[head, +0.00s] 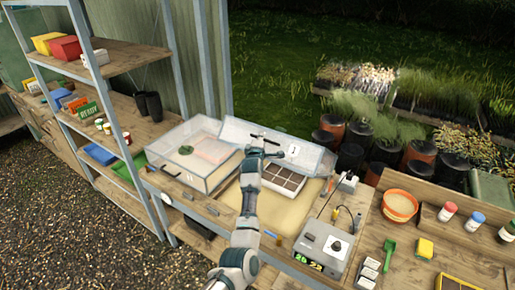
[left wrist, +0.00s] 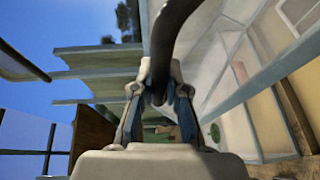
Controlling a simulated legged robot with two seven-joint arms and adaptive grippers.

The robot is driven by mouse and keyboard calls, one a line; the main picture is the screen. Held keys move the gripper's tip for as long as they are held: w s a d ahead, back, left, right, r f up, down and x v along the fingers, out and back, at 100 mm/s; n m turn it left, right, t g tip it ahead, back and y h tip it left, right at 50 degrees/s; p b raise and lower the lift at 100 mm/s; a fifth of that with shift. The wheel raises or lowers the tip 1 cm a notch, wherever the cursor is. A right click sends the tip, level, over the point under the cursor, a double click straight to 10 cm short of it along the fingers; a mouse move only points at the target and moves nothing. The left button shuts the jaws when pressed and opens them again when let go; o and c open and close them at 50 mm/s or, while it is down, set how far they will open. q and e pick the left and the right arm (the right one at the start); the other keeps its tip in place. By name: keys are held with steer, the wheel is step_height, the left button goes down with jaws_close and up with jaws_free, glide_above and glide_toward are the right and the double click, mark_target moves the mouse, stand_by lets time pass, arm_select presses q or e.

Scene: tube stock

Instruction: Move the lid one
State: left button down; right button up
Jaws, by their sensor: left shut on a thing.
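A clear lid (head: 316,157) with a white label marked 1 tilts above a seed tray (head: 290,176) with brown cells. My left gripper (head: 262,150) is shut on the lid's dark handle. In the left wrist view my left gripper (left wrist: 160,95) has its fingers around the curved black handle (left wrist: 172,30), and clear panels of the lid or a box fill the right side. A clear box (head: 190,178) with a green item and a pink item inside stands just left of the lid. Whether the lid touches the tray or the box is hard to tell. My right gripper is not seen.
A grey device with a display (head: 325,248) stands in front right of the tray. An orange-rimmed sieve (head: 399,205), green scoop (head: 389,248) and capped jars (head: 447,211) are further right. A metal shelf post (head: 120,140) rises at left. Potted plants stand behind.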

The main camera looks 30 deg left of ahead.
arm_select(q)
steer(key=shift+w+r, duration=0.2)
steer(key=shift+w, duration=0.1)
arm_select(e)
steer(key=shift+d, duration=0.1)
arm_select(q)
steer(key=c, duration=1.2)
jaws_free()
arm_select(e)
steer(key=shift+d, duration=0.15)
arm_select(q)
steer(key=shift+s, duration=0.1)
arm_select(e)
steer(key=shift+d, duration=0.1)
arm_select(q)
steer(key=v, duration=1.1)
steer(key=shift+s+d, duration=0.25)
steer(key=shift+s, duration=0.1)
steer(key=shift+f, duration=0.1)
